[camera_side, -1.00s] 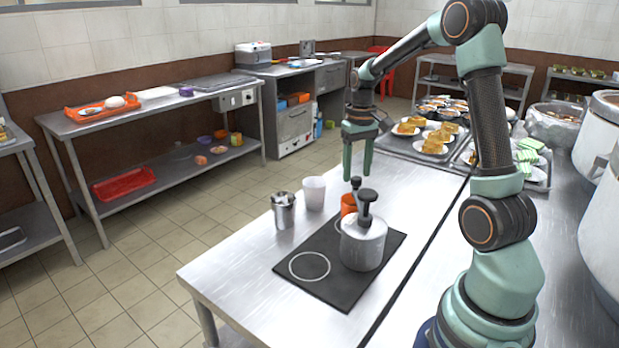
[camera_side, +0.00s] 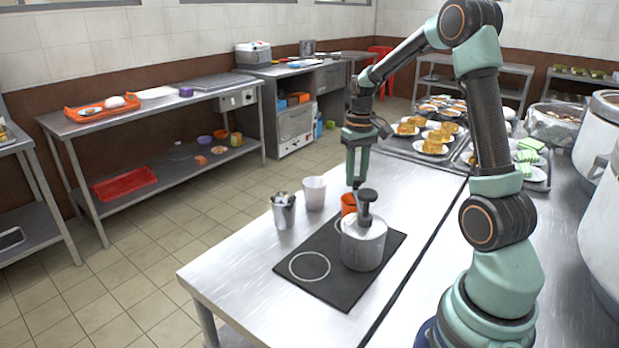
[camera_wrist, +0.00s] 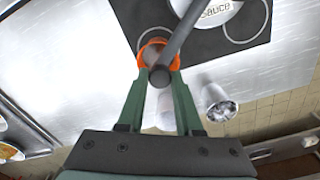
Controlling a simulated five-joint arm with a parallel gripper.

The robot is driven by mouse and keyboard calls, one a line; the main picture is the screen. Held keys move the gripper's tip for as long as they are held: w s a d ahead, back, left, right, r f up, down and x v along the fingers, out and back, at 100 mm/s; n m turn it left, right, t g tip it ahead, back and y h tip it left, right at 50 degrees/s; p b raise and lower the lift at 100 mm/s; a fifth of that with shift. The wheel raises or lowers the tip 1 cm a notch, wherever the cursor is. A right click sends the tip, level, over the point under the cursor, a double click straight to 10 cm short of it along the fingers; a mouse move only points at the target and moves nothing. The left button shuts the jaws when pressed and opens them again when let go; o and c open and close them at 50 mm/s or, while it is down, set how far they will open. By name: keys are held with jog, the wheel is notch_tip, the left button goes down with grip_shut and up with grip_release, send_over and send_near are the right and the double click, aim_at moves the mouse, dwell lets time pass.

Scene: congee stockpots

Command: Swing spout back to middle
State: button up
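The sauce pot (camera_side: 363,246) is a silver pump pot with a black pump head (camera_side: 366,196); its top, lettered "sauce" (camera_wrist: 218,12), is partly cut off in the wrist view. The dark spout (camera_wrist: 182,38) runs from the pump towards my gripper, over an orange cup (camera_side: 348,205). In the wrist view the orange rim (camera_wrist: 142,58) shows around the spout's end. My gripper (camera_wrist: 160,78) points down, with one green finger on each side of the spout's tip. I cannot tell whether both fingers press on it. In the side view my gripper (camera_side: 356,186) is just above the cup.
The pot stands on a black mat (camera_side: 312,284) with white rings. A white cup (camera_side: 314,193) and a metal cup with contents (camera_side: 284,211) stand to the left. Trays with plates of food (camera_side: 433,148) lie at the back. The table's front left is clear.

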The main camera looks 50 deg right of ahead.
jog(key=shift+w+a, duration=0.75)
jog(key=shift+a, duration=0.05)
jog(key=shift+w+a, duration=0.1)
jog(key=a, duration=0.1)
jog(key=w+a, duration=0.1)
jog(key=a, duration=0.1)
jog(key=w+a, duration=0.1)
jog(key=a, duration=0.1)
jog(key=shift+w+a, duration=0.15)
dwell(0.9)
jog(key=shift+a, duration=0.1)
jog(key=shift+w+a, duration=0.1)
jog(key=shift+a, duration=0.85)
